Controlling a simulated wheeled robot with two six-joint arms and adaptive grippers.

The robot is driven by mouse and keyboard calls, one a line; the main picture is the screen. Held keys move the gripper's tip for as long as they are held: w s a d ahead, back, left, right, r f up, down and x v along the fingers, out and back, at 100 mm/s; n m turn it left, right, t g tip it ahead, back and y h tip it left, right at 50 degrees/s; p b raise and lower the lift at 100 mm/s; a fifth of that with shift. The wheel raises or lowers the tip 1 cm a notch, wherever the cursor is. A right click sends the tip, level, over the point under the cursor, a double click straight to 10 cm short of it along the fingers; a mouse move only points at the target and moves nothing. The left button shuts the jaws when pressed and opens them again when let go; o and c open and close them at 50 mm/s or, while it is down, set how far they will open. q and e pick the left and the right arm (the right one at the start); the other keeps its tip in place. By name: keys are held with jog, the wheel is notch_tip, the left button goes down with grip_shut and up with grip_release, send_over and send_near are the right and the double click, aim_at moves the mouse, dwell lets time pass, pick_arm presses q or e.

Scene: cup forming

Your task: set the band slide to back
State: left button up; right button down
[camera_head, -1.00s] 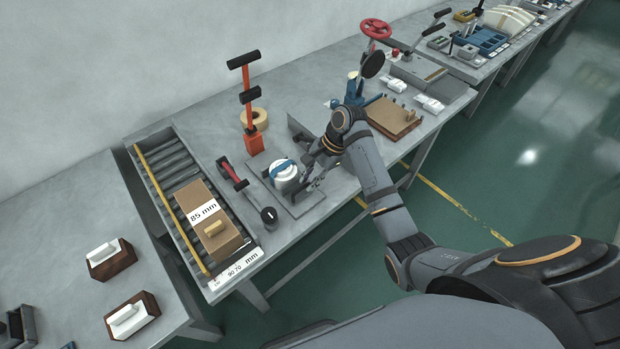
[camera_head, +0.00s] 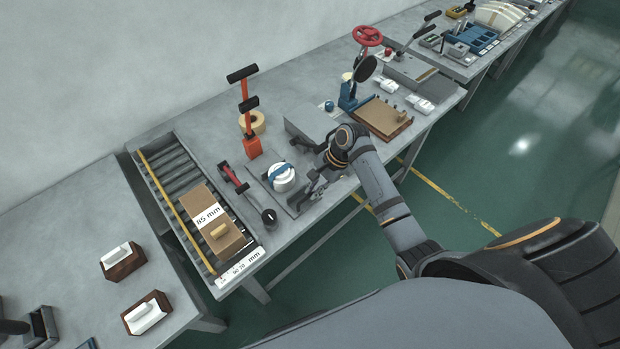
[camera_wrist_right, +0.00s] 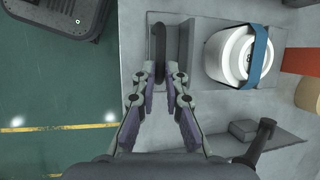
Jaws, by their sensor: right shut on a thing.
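A white cup-like form with a blue band around it (camera_head: 281,177) stands on a grey base plate (camera_head: 296,206); it also shows at the upper right of the right wrist view (camera_wrist_right: 236,55). My right gripper (camera_head: 313,182) is low beside the form, on its right in the head view. In the right wrist view the gripper (camera_wrist_right: 161,75) has its fingertips on both sides of a dark upright handle (camera_wrist_right: 160,42), next to a grey block on the plate, and is shut on it. I cannot tell the slide's exact position. My left gripper is not in view.
A roller tray (camera_head: 165,181) with a box marked 85 mm (camera_head: 215,228) lies to the left. A red-handled lever (camera_head: 231,174) and an orange post (camera_head: 248,120) stand near the form. A grey housing (camera_head: 310,118) is behind my wrist. A brown board (camera_head: 383,117) lies to the right.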

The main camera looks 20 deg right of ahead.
jog(key=shift+s+d+f, duration=0.1)
jog(key=shift+s, duration=0.05)
jog(key=c, duration=1.4)
grip_release()
jog(key=shift+s, duration=0.1)
jog(key=shift+d+r, duration=0.2)
jog(key=shift+r, duration=0.3)
jog(key=v, duration=1.1)
